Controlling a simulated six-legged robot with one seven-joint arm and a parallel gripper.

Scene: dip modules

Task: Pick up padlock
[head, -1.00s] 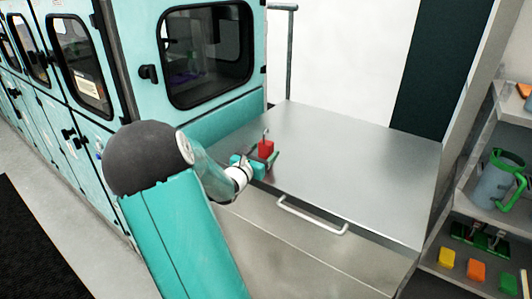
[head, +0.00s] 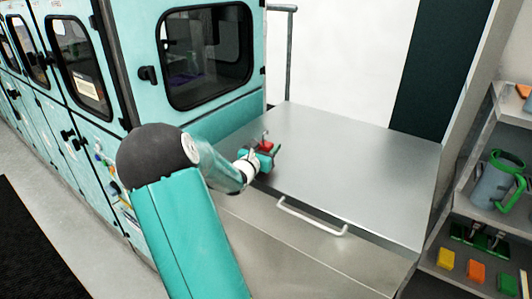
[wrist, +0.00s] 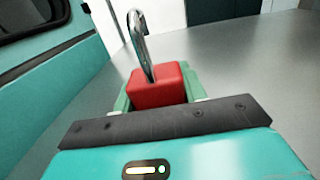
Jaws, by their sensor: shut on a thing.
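The padlock (wrist: 158,87) has a red body and an open metal shackle, which points up in the wrist view. In the head view the red padlock (head: 266,146) shows at the end of my arm, over the left part of the steel counter. My gripper (head: 268,152) is shut on the padlock's red body, with a green finger on each side of it in the wrist view. The lower part of the body is hidden behind the gripper. I cannot tell for sure how far the padlock is above the counter.
The steel counter (head: 340,165) is bare to the right of my gripper. A teal cabinet with a dark window (head: 206,55) stands at the left and behind. Shelves at the right hold a grey-green jug (head: 494,180) and several coloured blocks (head: 476,271).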

